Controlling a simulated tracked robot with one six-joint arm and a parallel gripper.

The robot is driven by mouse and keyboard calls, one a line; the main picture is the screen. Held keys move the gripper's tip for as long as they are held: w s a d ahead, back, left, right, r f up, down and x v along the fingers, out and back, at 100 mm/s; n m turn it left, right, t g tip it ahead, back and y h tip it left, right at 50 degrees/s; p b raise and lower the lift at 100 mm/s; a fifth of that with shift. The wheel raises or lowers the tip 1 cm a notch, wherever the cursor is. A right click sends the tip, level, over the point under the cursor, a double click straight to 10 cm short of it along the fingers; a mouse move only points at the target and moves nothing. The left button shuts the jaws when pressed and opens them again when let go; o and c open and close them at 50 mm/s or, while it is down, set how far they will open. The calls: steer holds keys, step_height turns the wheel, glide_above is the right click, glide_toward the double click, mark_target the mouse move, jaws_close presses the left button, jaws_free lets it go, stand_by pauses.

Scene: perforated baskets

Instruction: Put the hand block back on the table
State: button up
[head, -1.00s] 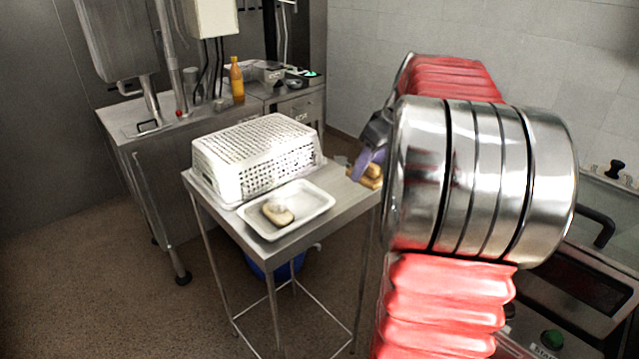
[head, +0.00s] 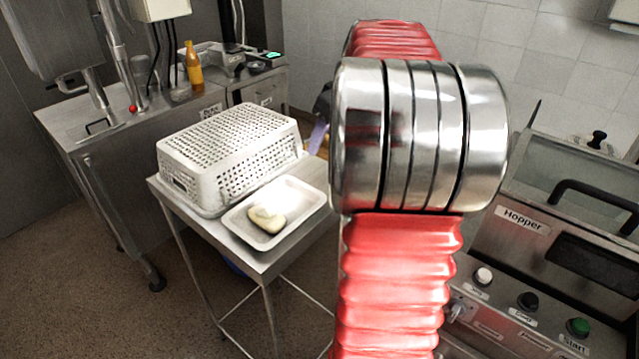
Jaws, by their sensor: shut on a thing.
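My gripper (head: 318,136) is mostly hidden behind my own arm. Only a purple-grey finger and a dark part of it show, above the right side of the small steel table (head: 205,228). It is shut on the hand block (head: 323,151), a tan piece of which a sliver shows beside the finger. Whether the block touches the table top cannot be seen.
A white perforated basket (head: 228,150) lies upside down on the table. In front of it a white tray (head: 237,228) holds a pale rounded piece (head: 266,220). A hopper machine (head: 565,235) stands at right, a steel counter (head: 150,122) behind left.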

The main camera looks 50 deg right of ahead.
steer(key=shift+f, duration=3.15)
steer(key=shift+f, duration=1.85)
steer(key=o, duration=1.1)
steer(key=shift+f, duration=0.1)
